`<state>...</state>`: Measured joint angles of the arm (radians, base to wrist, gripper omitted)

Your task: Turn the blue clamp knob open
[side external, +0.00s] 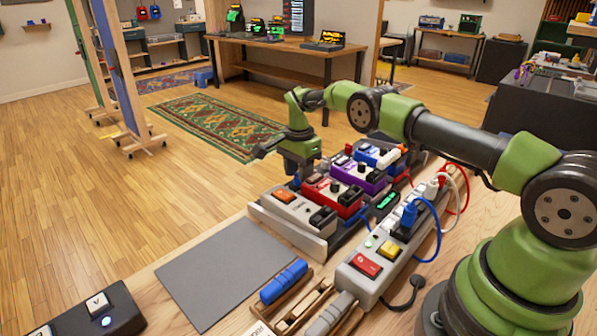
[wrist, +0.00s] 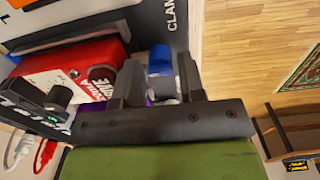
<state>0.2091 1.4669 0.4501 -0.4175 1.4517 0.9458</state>
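The blue clamp knob (wrist: 160,60) shows in the wrist view, beside a dark plate with the partly visible lettering "CLAM" (wrist: 172,14). My gripper (wrist: 159,72) has its two dark fingers apart, one on each side of the knob. A narrow gap seems to show at the right finger; contact at the left finger is unclear. In the side external view my gripper (side external: 293,178) points down at the far left edge of the pedal board (side external: 303,238).
A red pedal (wrist: 75,75) sits close left of my fingers. Red, purple (side external: 360,180) and white pedals (side external: 298,207) crowd the board. A power strip (side external: 375,263) with cables stands in front.

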